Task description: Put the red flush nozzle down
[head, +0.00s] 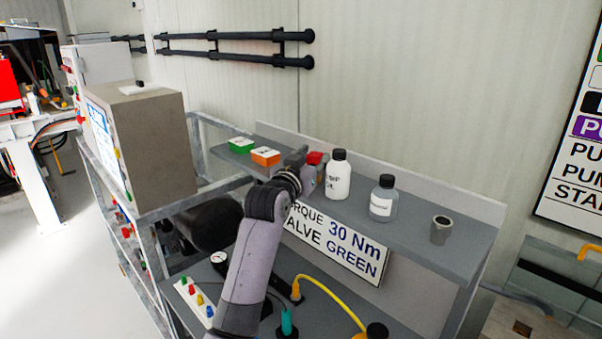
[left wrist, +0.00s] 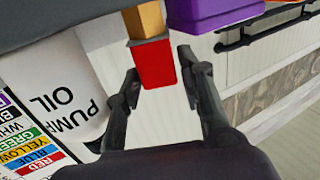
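The red flush nozzle (head: 315,158) is at the upper shelf, just left of the pump oil bottle (head: 338,176), partly hidden by my left gripper (head: 303,160). In the left wrist view, the nozzle (left wrist: 151,64) has a red body and a brass-orange end that meets the grey shelf at the top of the picture. My left gripper (left wrist: 160,78) has its fingers apart on either side of the red body. A gap shows at the right finger; contact at the left one is hard to tell. My right gripper is not in view.
The shelf (head: 460,247) also holds a green box (head: 241,146), an orange box (head: 265,157), a smaller bottle (head: 383,198) and a metal cylinder (head: 441,230). A purple thing (left wrist: 215,12) is close to the nozzle in the left wrist view. Shelf room is free between the smaller bottle and the cylinder.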

